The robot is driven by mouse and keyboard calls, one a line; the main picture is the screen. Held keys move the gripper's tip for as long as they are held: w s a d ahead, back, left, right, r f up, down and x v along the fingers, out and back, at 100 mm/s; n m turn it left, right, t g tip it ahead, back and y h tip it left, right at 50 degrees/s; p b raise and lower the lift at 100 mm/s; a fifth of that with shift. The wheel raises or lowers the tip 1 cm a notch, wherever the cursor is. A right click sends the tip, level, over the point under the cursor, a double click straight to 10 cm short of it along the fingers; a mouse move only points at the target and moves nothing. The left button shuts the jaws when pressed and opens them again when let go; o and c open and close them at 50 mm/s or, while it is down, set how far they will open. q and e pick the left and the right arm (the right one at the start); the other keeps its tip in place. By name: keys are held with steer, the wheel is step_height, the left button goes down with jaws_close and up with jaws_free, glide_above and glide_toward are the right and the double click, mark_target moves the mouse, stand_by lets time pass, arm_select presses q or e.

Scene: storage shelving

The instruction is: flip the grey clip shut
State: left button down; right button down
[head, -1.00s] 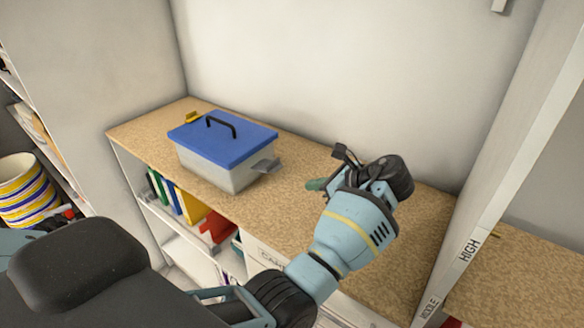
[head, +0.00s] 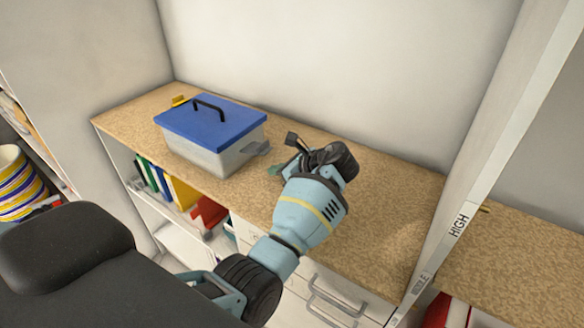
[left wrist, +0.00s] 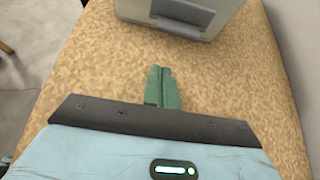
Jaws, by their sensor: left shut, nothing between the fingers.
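A clear grey box (head: 200,158) with a blue lid (head: 212,122) and black handle stands on the shelf top. The grey clip (head: 258,148) sticks out from the box's right end, swung away from the wall. It also shows at the top of the left wrist view (left wrist: 182,14). A yellow clip (head: 180,101) is at the box's far left end. My left gripper (head: 262,186) is just right of and in front of the grey clip, apart from it. Its green fingers (left wrist: 161,88) are shut and empty, pointing toward the box. My right gripper is not in view.
The speckled shelf top (head: 385,200) is clear to the right of my gripper. A wall stands behind it, and a white upright (head: 470,190) marked HIGH is at the right. Folders (head: 165,182) and drawers (head: 335,300) sit below the front edge.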

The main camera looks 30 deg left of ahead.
arm_select(q)
steer(key=r, duration=0.2)
steer(key=shift+a+r+p, duration=0.3)
steer(key=shift+a+p, duration=0.05)
steer(key=shift+a+r, duration=0.15)
steer(key=shift+r, duration=0.5)
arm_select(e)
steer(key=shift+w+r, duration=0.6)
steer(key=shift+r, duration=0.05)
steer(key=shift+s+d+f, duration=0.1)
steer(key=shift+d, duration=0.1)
